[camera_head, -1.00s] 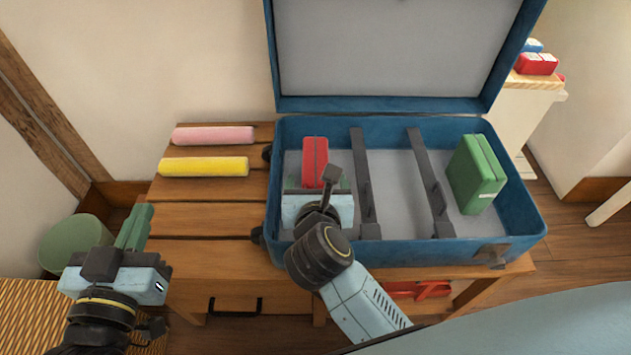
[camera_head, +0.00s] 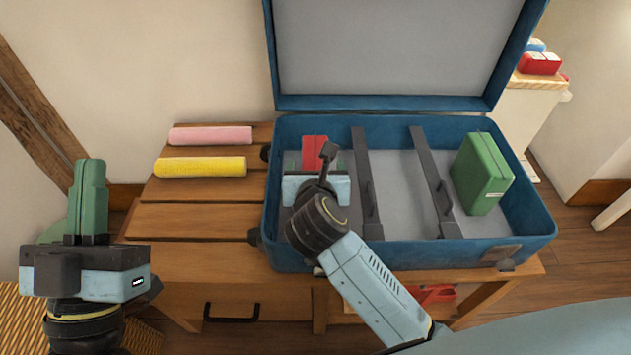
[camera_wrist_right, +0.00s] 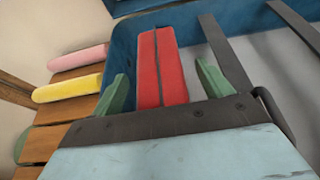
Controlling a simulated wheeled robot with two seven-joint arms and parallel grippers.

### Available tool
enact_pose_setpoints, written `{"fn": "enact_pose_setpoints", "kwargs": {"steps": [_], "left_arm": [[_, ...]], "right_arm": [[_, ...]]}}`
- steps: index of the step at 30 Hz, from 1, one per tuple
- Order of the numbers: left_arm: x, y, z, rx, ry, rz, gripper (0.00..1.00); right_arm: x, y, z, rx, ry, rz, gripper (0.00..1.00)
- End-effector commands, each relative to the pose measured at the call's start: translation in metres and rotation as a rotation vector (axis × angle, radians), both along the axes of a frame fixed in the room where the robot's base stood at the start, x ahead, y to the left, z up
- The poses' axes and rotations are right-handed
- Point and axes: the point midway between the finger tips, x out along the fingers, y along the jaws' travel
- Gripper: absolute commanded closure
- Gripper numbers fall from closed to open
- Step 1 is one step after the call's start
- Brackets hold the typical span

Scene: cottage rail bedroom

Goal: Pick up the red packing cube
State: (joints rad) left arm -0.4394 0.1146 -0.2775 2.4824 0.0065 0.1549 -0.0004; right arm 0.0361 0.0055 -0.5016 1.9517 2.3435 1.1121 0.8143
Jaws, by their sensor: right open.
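The red packing cube (camera_head: 314,147) stands in the left compartment of the open blue suitcase (camera_head: 400,256). My right gripper (camera_head: 318,168) is over that compartment and hides the cube's lower part in the head view. In the right wrist view the red packing cube (camera_wrist_right: 160,65) lies between the two green fingers of my right gripper (camera_wrist_right: 164,88). The fingers are open, with a visible gap on the cube's right side. My left gripper (camera_head: 88,195) is off to the left, away from the suitcase, its fingers seen edge-on and overlapping.
Two dark dividers (camera_head: 366,180) split the suitcase. A green packing cube (camera_head: 482,174) stands in the right compartment. A pink roll (camera_head: 210,136) and a yellow roll (camera_head: 200,167) lie on the slatted wooden bench (camera_head: 190,222). Red items (camera_head: 540,64) sit on a stand at the right.

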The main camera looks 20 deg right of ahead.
Motion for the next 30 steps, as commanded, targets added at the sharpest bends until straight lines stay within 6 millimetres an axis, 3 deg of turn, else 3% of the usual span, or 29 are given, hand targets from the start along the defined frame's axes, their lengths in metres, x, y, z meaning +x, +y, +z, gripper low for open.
{"fn": "enact_pose_setpoints", "kwargs": {"steps": [8,25,30], "left_arm": [[-0.0009,0.0002,0.0014,-0.004,-0.012,0.0,1.0],[-0.0007,0.0003,0.0013,-0.002,-0.011,0.001,1.0],[-0.0007,0.0002,0.0012,-0.003,-0.011,0.0,1.0]], "right_arm": [[0.0016,-0.0006,-0.0001,0.0,0.0,0.0,0.22],[0.0013,-0.0005,-0.0003,0.0,0.0,0.0,0.96],[0.0016,-0.0004,0.0008,0.0,-0.003,0.001,0.96]]}}
